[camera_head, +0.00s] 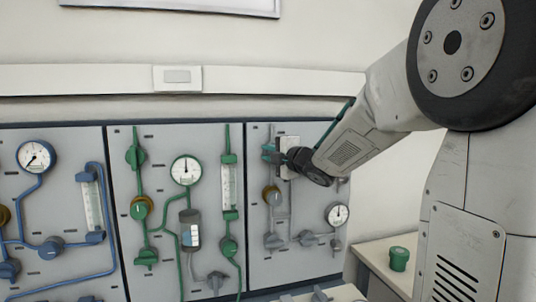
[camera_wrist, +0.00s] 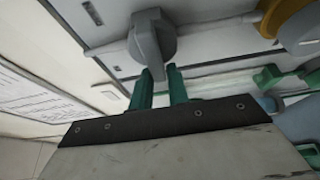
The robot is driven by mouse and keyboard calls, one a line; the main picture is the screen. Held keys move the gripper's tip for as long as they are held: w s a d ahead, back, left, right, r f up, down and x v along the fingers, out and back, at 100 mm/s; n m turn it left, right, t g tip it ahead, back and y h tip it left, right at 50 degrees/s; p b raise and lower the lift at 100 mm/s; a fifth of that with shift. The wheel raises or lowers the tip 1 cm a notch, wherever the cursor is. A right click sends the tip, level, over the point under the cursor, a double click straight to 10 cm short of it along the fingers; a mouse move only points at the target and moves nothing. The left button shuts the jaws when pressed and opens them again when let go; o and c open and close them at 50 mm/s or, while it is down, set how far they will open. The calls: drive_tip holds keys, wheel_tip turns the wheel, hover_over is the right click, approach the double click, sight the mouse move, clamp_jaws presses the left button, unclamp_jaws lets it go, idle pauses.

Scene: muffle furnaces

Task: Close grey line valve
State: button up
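A grey valve knob (camera_wrist: 152,40) with a raised handle shows at the top centre of the wrist view, on the pale panel. My gripper (camera_wrist: 158,72) has two green fingers pointing at this knob, with a narrow gap between them. The lower end of the handle is at or between the fingertips; I cannot tell whether they touch it. In the head view, my gripper (camera_head: 272,153) is at the upper part of the grey line panel (camera_head: 258,240), and my wrist partly covers the valve there.
Green (camera_head: 140,207) and blue (camera_head: 50,247) line fittings stand to the left. A green container (camera_head: 399,258) is on the side counter at right.

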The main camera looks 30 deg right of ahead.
drive_tip(key=shift+o, duration=0.7)
drive_tip(key=shift+d+f, duration=0.1)
drive_tip(key=shift+d, duration=0.3)
drive_tip(key=shift+a, duration=0.25)
drive_tip(key=s, duration=0.7)
drive_tip(key=shift+s+d, duration=0.35)
drive_tip(key=shift+d, duration=0.05)
